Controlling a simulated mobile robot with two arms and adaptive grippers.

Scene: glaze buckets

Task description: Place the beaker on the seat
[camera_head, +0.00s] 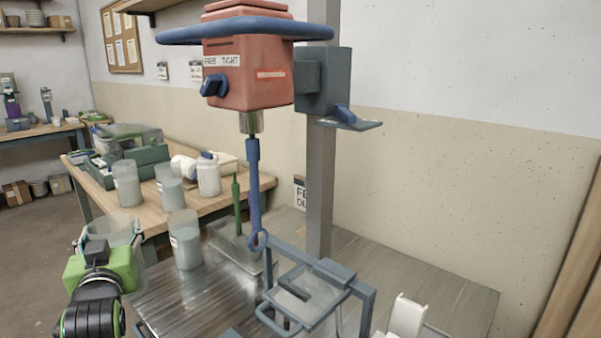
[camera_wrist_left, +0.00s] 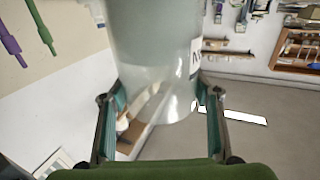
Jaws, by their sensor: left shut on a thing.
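My left gripper (camera_head: 108,243) is at the lower left of the head view, with its green body in front. It is shut on a clear, pale beaker (camera_head: 112,229), which is partly hidden behind the gripper. In the left wrist view the beaker (camera_wrist_left: 152,50) fills the space between the two fingers, with part of a dark-lettered label at its right edge. A grey-blue framed plate with a slot (camera_head: 307,293), which may be the seat, stands below and right of the red mixer head (camera_head: 248,72). The beaker is apart from it, to the left. My right gripper is out of view.
A blue stirring rod (camera_head: 254,190) hangs from the mixer beside a grey post (camera_head: 320,190). Another beaker (camera_head: 185,240) stands near the shiny metal surface (camera_head: 185,300). Several containers, including a white jar (camera_head: 208,175), stand on the wooden bench (camera_head: 215,203) behind.

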